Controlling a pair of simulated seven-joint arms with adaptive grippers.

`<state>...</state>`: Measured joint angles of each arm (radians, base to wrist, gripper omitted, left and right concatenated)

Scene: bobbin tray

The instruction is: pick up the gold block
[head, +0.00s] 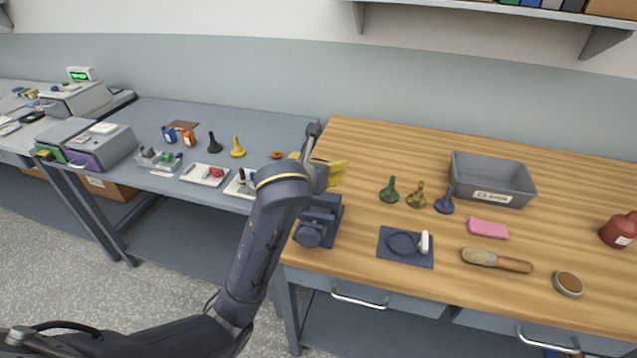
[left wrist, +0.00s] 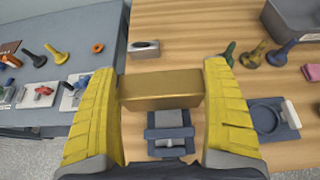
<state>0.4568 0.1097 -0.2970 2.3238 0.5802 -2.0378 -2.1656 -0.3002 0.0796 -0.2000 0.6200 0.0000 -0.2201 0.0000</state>
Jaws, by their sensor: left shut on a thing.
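The gold block (left wrist: 160,90) is a plain rectangular block, and it lies crosswise between the yellow fingers of my left gripper (left wrist: 166,78) in the left wrist view. Both fingers press on its ends. In the head view my left gripper (head: 320,172) is over the left end of the wooden table, and my own wrist hides the block there. I cannot tell whether the block touches the table. My right gripper is in neither view.
A dark blue device (head: 318,222) stands on the table close to my left gripper. A blue mat (head: 406,257), several bobbin-like pieces, a pink sponge (head: 488,228), a brush (head: 495,261) and a grey bin (head: 492,186) are to the right. A grey bench (head: 130,118) adjoins on the left.

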